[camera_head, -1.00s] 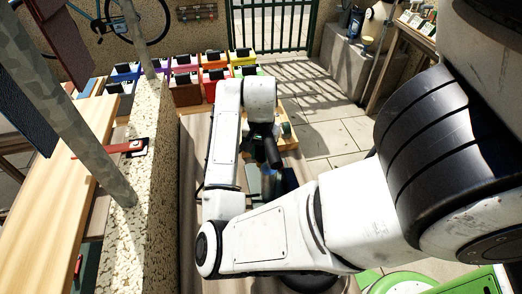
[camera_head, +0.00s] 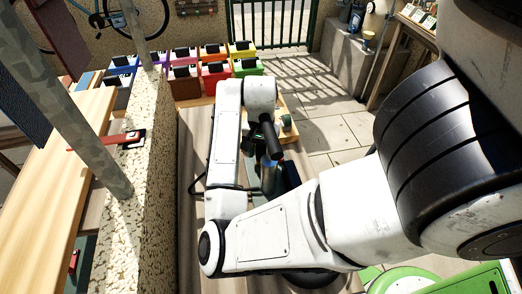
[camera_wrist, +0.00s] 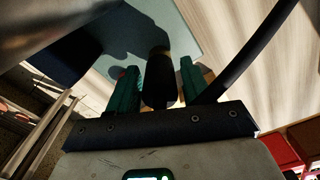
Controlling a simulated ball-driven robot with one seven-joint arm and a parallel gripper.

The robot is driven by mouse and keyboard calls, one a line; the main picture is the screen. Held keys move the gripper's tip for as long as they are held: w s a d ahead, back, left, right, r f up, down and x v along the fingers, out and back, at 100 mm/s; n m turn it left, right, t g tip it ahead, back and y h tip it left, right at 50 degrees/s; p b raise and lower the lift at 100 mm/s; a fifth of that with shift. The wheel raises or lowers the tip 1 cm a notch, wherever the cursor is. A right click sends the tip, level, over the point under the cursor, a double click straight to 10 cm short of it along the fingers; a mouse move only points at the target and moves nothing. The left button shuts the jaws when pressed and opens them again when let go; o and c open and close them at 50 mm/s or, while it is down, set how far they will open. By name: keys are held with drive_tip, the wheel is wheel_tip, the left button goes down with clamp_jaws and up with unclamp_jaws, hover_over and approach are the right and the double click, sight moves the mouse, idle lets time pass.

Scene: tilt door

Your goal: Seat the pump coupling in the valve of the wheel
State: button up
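In the wrist view my gripper (camera_wrist: 160,88) has two dark green fingers. A black cylindrical piece, which looks like the pump coupling (camera_wrist: 160,78), sits between them with little or no gap. A black hose (camera_wrist: 252,48) runs up to the right beside the fingers. In the head view my arm hides most of the work area, and my gripper cannot be clearly made out there. A bicycle wheel (camera_head: 137,17) shows partly at the back wall. No valve can be made out in either view.
Several coloured boxes (camera_head: 213,70) stand in rows at the back. A speckled wall (camera_head: 140,190) and a wooden bench (camera_head: 50,200) with a red-handled tool (camera_head: 105,141) lie to the left. Paved floor (camera_head: 322,125) is free to the right, before a concrete block (camera_head: 345,65).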

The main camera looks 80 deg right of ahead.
drive_tip(key=shift+o, duration=1)
wheel_tip(320, 180, up, 11)
drive_tip(key=p, duration=0.3)
drive_tip(key=shift+f, duration=0.1)
